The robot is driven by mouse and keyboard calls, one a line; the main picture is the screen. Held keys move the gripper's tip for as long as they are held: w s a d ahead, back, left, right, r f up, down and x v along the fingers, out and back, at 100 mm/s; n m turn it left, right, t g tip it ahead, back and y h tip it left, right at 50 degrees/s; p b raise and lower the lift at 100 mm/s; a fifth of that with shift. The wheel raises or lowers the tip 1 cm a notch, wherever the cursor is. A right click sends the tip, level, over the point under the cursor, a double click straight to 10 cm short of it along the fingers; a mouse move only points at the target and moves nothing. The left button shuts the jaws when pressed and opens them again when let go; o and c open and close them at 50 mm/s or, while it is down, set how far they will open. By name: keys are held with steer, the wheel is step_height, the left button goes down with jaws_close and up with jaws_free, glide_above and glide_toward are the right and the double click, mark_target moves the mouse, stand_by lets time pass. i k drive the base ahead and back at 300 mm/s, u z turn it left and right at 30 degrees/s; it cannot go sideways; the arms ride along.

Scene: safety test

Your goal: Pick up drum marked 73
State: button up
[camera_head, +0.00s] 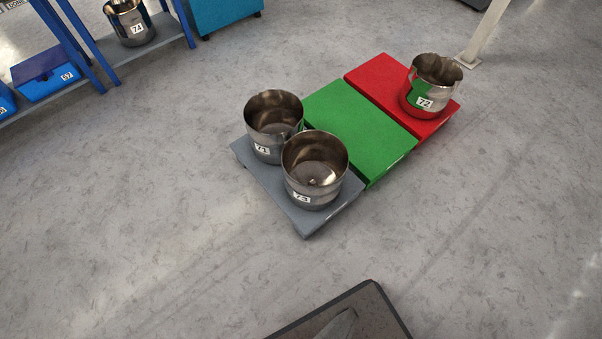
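The drum marked 73 (315,171) is a shiny open-topped metal pot. It stands upright on the grey platform (303,219), near its front right part, with its label facing me. The drum marked 71 (272,127) stands just behind it to the left on the same platform, and the two overlap in view, so I cannot tell whether they touch. My gripper is not in view.
A bare green platform (350,122) adjoins the grey one. Beyond it, a red platform (375,73) holds the drum marked 72 (432,90). A blue shelf (165,42) at upper left holds the drum marked 74 (131,22). The floor left and right is clear.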

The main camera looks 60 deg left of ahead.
mark_target(315, 163)
steer(key=u, duration=0.9)
steer(key=i, duration=0.8)
steer(key=u, duration=0.85)
